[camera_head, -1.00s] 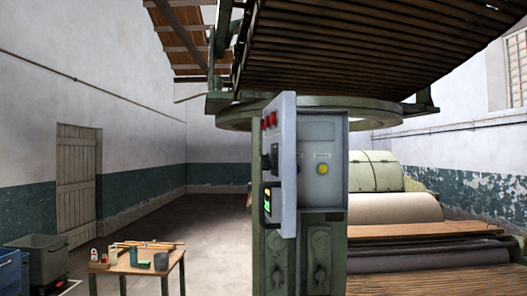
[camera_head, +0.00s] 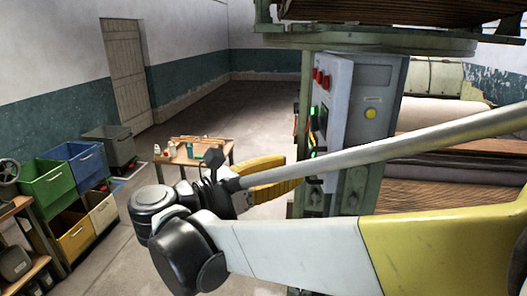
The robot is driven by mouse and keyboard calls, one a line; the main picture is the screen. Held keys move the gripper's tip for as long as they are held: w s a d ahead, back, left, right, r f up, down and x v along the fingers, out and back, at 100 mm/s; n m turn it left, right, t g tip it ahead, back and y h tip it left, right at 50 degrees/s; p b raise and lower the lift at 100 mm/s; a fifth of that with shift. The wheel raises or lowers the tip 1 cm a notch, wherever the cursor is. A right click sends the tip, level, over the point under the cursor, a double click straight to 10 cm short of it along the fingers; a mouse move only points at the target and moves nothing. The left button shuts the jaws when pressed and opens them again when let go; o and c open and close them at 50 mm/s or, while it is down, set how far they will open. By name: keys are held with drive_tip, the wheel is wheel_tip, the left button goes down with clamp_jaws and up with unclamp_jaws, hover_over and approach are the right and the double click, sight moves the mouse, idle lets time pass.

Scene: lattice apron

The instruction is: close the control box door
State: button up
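The control box (camera_head: 382,85) is a grey box on a green post of the machine. Its door (camera_head: 337,105) stands open at its left side, swung out toward me. Red buttons and a dark panel with a green light show on the door's outer face. A yellow round knob (camera_head: 371,113) shows inside the box. My arm comes in from the right and folds at the lower middle. Its yellow far part (camera_head: 275,188) points toward the door's lower left. My gripper's fingers cannot be made out. I cannot tell whether my arm touches the door.
A small wooden table (camera_head: 182,159) with bottles and tools stands to the left, beyond my arm. Blue, green and yellow bins (camera_head: 52,190) are stacked at the left. A machine with large rollers fills the right. The floor behind the table is clear.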

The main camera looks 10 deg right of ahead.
sight(307, 162)
drive_tip(key=p+x, duration=0.1)
drive_tip(key=x, duration=0.5)
clamp_jaws()
